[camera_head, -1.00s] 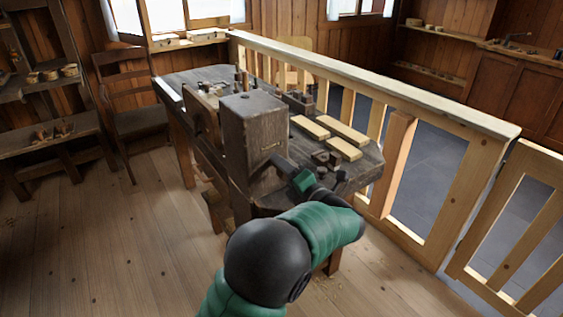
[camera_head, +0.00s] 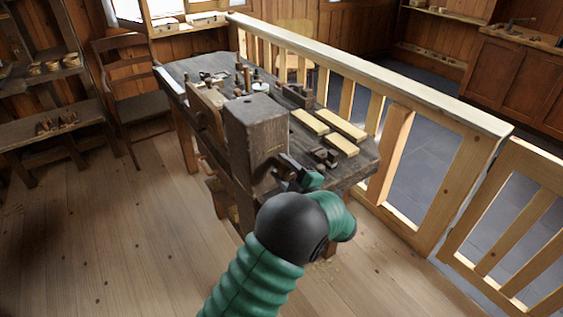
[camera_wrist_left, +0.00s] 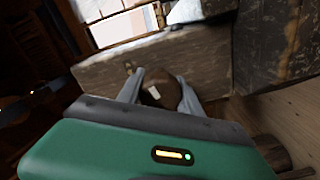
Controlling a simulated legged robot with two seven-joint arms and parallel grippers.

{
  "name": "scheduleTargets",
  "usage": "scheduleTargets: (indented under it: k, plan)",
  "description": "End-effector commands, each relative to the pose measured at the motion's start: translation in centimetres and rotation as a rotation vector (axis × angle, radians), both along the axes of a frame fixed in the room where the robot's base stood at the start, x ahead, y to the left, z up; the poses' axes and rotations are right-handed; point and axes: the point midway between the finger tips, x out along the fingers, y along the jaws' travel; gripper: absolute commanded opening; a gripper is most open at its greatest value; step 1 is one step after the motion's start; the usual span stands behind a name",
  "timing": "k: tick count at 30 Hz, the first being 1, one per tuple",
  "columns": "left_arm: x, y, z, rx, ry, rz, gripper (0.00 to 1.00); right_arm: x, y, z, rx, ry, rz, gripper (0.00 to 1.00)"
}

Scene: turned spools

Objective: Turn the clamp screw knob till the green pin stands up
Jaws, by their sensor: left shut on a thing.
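The clamp screw knob (camera_wrist_left: 162,92) is a round dark brown knob with a pale mark on its face, in the left wrist view. My left gripper (camera_wrist_left: 158,95) has its grey fingers on both sides of it, shut on it. In the head view my left gripper (camera_head: 276,163) is at the near end face of the big wooden block (camera_head: 256,130) on the workbench; the knob is hidden there. I cannot make out the green pin in either view. My right gripper is not in view.
The workbench (camera_head: 352,172) carries pale wooden bars (camera_head: 341,126), small dark wooden pieces (camera_head: 326,157) and tools further back. A wooden railing (camera_head: 400,82) runs along its right side. A chair (camera_head: 132,95) stands at the left, with free plank floor in front.

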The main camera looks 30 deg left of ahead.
Motion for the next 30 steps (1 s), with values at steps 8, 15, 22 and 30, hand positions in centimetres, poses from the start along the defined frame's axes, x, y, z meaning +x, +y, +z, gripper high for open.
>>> scheduleTargets:
  k: [8,15,22,30]
  plan:
    - [-0.11,-0.45,-0.9,0.029,0.118,-0.007,0.01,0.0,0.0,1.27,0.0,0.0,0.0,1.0]
    - [-0.09,-0.45,-1.04,0.038,0.143,-0.007,0.02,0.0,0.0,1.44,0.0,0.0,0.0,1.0]
    - [-0.09,-0.44,-1.09,0.039,0.144,-0.007,0.02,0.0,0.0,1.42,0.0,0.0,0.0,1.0]
    - [-0.08,-0.3,-0.8,0.042,0.138,-0.006,0.64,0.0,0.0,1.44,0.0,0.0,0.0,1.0]
